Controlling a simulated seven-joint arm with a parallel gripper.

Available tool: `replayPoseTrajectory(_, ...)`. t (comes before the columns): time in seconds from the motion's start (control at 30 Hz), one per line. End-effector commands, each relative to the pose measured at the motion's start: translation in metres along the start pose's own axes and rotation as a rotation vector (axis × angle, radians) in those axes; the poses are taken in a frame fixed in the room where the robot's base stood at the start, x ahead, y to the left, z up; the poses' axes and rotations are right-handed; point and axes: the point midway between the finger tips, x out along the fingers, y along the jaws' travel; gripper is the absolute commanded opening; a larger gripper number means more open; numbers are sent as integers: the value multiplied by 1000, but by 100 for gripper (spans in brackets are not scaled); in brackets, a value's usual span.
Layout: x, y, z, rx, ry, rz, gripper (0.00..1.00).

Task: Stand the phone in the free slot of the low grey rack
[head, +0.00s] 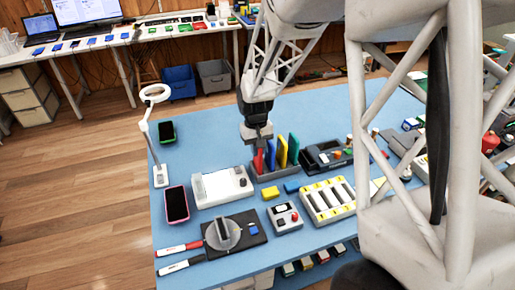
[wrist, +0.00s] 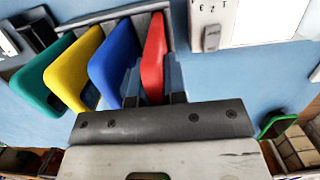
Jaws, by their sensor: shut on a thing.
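My gripper (head: 258,143) points down over the low grey rack (head: 266,177) and is shut on the red phone (head: 258,162). In the wrist view, the red phone (wrist: 153,58) stands on edge between the two fingers (wrist: 152,88). It is at the end of the rack, beside the blue phone (wrist: 113,58). Yellow (wrist: 76,72) and green (wrist: 50,78) phones stand in a row beyond the blue one. The rack (wrist: 112,16) shows only partly behind them. I cannot tell whether the red phone's lower edge rests on the slot floor.
A white device (head: 221,187) lies left of the rack, and a black tray (head: 320,157) stands close on its right. Yellow (head: 271,194) and blue (head: 291,187) blocks lie in front. A green-edged phone (head: 167,132) and a pink-edged phone (head: 176,204) lie at the table's left.

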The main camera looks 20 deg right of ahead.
Motion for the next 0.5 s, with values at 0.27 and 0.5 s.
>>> replayPoseTrajectory(0.27,0,0,0,0,0,0,0)
replayPoseTrajectory(0.5,5,0,-1,0,-1,0,0)
